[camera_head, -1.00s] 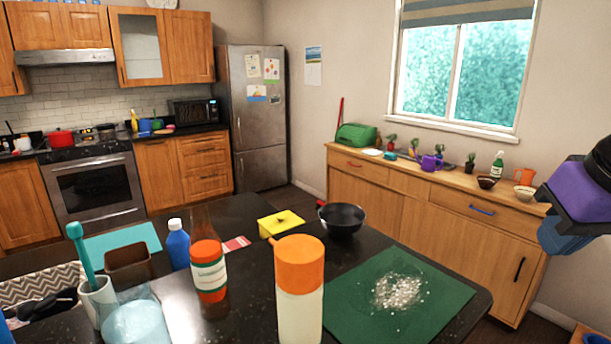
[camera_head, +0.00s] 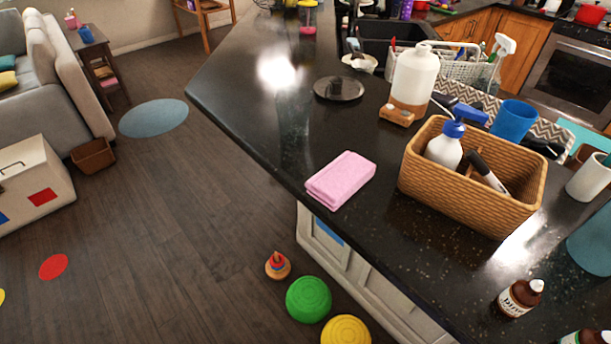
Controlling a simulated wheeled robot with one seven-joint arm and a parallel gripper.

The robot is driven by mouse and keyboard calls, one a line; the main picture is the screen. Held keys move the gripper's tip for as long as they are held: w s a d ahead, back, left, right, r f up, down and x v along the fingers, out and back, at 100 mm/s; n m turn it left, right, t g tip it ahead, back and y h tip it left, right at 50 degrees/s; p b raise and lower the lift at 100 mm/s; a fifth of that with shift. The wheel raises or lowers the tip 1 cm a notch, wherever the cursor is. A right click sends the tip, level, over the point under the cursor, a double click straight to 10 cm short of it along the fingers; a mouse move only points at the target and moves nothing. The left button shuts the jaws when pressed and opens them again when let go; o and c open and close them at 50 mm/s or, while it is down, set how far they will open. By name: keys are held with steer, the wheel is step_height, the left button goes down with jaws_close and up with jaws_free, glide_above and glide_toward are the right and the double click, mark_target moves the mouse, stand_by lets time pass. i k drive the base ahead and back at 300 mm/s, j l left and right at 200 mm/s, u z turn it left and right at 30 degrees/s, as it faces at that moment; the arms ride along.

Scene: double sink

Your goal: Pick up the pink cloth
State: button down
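The pink cloth (camera_head: 341,180) is a folded, thick rectangle. It lies flat on the black countertop (camera_head: 275,125), close to the counter's left edge and just left of a wicker basket. It is fully visible and nothing touches it. My gripper does not show in the current view.
A white jug (camera_head: 414,76), a dark plate (camera_head: 339,89) and a brown bottle (camera_head: 520,297) stand nearby.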

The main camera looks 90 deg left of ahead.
mark_target(332, 186)
steer(key=k+u, duration=0.1)
steer(key=u, duration=0.65)
steer(key=k+j+u, duration=0.1)
steer(key=u, duration=0.3)
steer(key=l+u, duration=0.15)
steer(key=u, duration=0.25)
steer(key=l+u, duration=0.2)
steer(key=u, duration=0.2)
steer(key=l+u, duration=0.2)
steer(key=u, duration=0.15)
steer(key=l+u, duration=0.15)
steer(key=u, duration=0.25)
steer(key=k+l, duration=0.15)
steer(key=l+z, duration=0.1)
steer(key=z, duration=1.65)
steer(key=u, duration=1.8)
